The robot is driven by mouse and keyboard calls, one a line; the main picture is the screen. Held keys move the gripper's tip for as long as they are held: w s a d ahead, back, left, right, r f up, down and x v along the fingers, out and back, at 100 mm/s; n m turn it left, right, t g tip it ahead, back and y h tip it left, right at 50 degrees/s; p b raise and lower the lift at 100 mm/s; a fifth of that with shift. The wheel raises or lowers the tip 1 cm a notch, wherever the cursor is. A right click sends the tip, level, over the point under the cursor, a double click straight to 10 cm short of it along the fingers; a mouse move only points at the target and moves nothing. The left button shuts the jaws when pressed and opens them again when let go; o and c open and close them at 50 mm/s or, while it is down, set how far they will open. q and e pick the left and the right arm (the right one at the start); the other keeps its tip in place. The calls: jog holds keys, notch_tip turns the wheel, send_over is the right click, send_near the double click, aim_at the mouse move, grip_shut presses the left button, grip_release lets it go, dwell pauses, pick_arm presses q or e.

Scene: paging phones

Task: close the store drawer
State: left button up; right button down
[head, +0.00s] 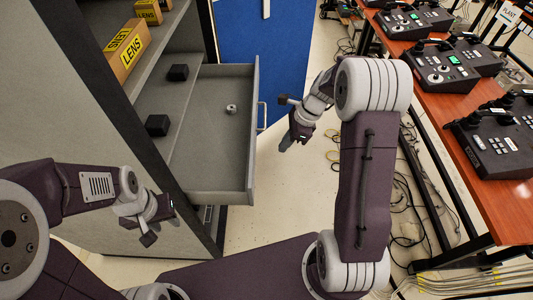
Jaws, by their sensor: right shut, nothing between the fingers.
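The store drawer (251,150) is a grey drawer pulled out of a grey cabinet, with a metal bar handle (262,116) on its front. My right gripper (284,146) is shut and empty. In the picture it is just right of the drawer front, apart from the handle. My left gripper (160,228) is at the lower left, in front of the cabinet's dark edge; its fingers are too small and angled to tell their opening.
Boxes marked LENS (126,50) stand on the cabinet shelf above. A blue panel (262,40) is behind the drawer.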

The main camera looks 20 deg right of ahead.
pick_arm(q)
jog(key=shift+w+f, duration=0.15)
jog(key=shift+w, duration=0.1)
pick_arm(e)
jog(key=w+a+f, duration=0.2)
jog(key=a+f, duration=0.5)
jog(key=f, duration=0.2)
jog(key=shift+w+a, duration=0.25)
jog(key=shift+d, duration=0.1)
